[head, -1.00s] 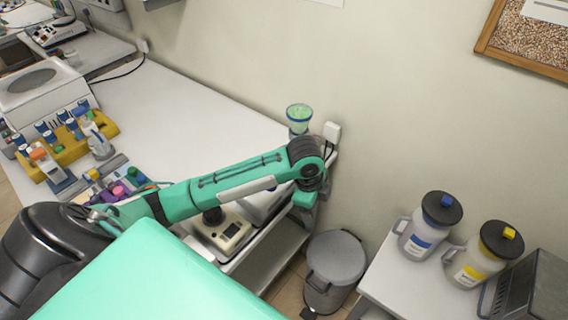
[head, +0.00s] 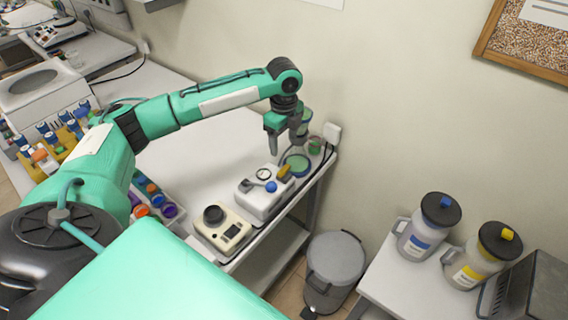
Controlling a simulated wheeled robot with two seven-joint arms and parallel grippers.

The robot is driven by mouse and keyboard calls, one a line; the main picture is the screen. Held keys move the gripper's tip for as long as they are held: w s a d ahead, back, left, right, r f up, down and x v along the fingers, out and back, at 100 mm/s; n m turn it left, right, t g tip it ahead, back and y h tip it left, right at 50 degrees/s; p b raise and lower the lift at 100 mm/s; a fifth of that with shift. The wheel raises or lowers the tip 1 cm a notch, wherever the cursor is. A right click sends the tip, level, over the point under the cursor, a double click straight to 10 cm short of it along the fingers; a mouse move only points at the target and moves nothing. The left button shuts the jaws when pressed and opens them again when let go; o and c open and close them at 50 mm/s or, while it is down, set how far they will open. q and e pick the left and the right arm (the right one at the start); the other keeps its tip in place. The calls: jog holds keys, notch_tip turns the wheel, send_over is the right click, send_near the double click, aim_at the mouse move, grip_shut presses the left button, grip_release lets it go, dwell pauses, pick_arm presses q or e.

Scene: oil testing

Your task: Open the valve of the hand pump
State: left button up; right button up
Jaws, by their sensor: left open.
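The hand pump (head: 256,203) looks to be the white box near the right end of the bench. It carries a round gauge (head: 264,174), a blue knob (head: 271,187) and a yellow lever (head: 284,171). I cannot tell which of these is the valve. My left gripper (head: 285,148) points down just above and behind the pump, near the yellow lever. It is open, with nothing seen between its fingers, and seems apart from the pump. My right gripper is not in view.
A beige device with a black round top (head: 223,232) stands left of the pump. A grey bin (head: 334,268) stands beyond the bench end.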

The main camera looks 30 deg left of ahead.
aim_at(284, 169)
pick_arm(q)
notch_tip(284, 169, down, 11)
jog(key=p, duration=0.2)
jog(key=shift+r+p, duration=0.1)
jog(key=shift+p, duration=0.2)
jog(key=c, duration=1)
